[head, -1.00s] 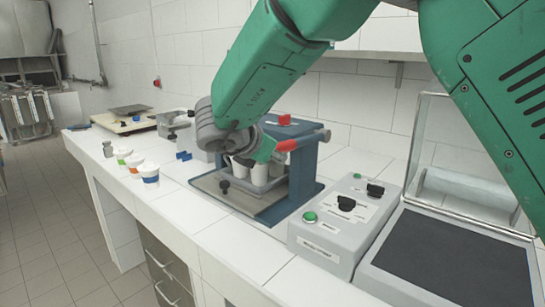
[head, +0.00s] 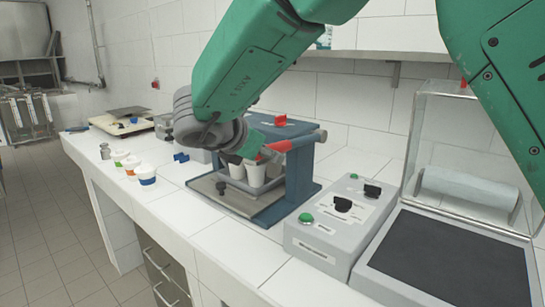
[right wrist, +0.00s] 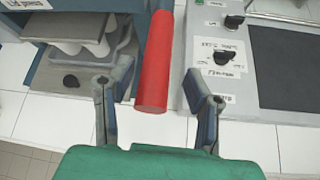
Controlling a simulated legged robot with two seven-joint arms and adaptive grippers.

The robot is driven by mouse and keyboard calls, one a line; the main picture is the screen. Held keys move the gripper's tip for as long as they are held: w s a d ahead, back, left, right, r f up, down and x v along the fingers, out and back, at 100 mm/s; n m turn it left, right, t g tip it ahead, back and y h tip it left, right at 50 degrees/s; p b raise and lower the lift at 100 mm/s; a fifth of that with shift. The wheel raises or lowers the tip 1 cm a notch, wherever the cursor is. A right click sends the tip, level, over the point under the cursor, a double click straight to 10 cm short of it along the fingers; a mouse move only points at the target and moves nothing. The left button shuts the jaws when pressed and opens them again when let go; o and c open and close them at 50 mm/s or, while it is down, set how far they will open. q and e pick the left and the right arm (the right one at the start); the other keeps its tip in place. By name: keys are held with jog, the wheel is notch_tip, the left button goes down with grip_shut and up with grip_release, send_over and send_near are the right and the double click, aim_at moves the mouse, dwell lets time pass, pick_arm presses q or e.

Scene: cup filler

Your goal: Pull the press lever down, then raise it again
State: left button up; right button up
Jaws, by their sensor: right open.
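The press (head: 300,165) is a blue frame on the counter, holding white cups (head: 254,172). Its lever, with a red handle (head: 279,147), runs from a pivot at the right side towards the left, tilted slightly down. In the right wrist view the red handle (right wrist: 156,62) points towards me, between the two fingers. My right gripper (right wrist: 157,78) is open, with a gap on both sides of the handle. In the head view my right gripper (head: 254,146) is by the handle's free end, partly hidden by its wrist. My left gripper is not in view.
A control box (head: 335,225) with a green button and black knobs stands right of the press. A dark-topped machine (head: 450,262) with a clear guard is further right. Several small tubs (head: 147,175) stand left. The counter's front strip (head: 215,237) is clear.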

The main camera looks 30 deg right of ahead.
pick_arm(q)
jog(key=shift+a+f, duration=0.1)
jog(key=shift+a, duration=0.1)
pick_arm(e)
jog(key=v, duration=0.8)
jog(key=shift+a, duration=0.3)
jog(key=shift+d, duration=0.1)
